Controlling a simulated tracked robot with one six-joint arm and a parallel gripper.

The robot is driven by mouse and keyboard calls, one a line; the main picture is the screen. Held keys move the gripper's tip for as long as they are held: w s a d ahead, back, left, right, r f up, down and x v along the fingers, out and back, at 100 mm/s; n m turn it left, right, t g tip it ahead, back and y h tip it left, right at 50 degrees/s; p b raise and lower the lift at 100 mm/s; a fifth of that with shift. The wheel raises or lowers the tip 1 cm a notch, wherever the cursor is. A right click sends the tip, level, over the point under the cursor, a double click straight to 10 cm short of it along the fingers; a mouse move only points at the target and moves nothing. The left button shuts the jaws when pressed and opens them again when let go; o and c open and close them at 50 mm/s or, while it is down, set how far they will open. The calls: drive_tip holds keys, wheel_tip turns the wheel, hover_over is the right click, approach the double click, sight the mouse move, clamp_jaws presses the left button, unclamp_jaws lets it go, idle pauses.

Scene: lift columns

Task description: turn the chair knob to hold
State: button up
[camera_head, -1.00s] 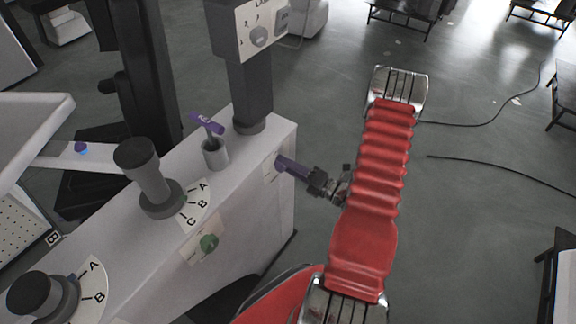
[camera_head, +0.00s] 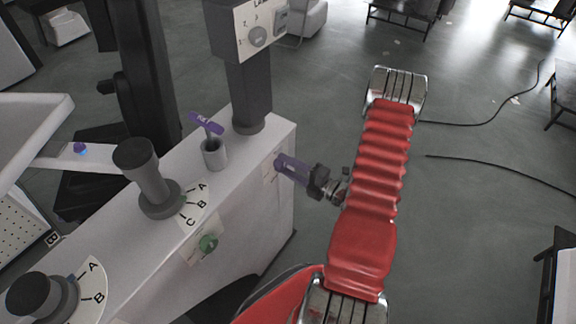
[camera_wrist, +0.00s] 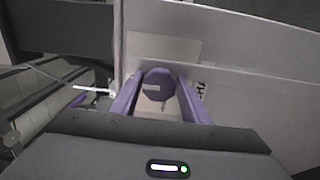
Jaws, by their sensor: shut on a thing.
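My gripper (camera_head: 280,164) reaches the right side face of the white console (camera_head: 262,215). In the wrist view, its two purple fingers stand either side of a round purple knob (camera_wrist: 158,84) and are shut on it. A pale mark shows on the knob's face. The knob sits on a light panel. Dark lettering right of the knob is partly hidden by a finger, so I cannot read the knob's setting. In the head view my gripper covers the knob.
The console top carries a dark lever knob (camera_head: 148,178) with an A-B-C dial, another dark knob (camera_head: 38,297), and a purple-handled key switch (camera_head: 212,148). A green knob (camera_head: 208,243) is on the side face. A dark column (camera_head: 250,95) rises behind. Floor at right is open, with cables.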

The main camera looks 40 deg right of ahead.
drive_tip(key=o, duration=1)
drive_tip(key=shift+f, duration=0.1)
drive_tip(key=v, duration=1.3)
drive_tip(key=shift+s+d, duration=0.2)
drive_tip(key=shift+s, duration=0.15)
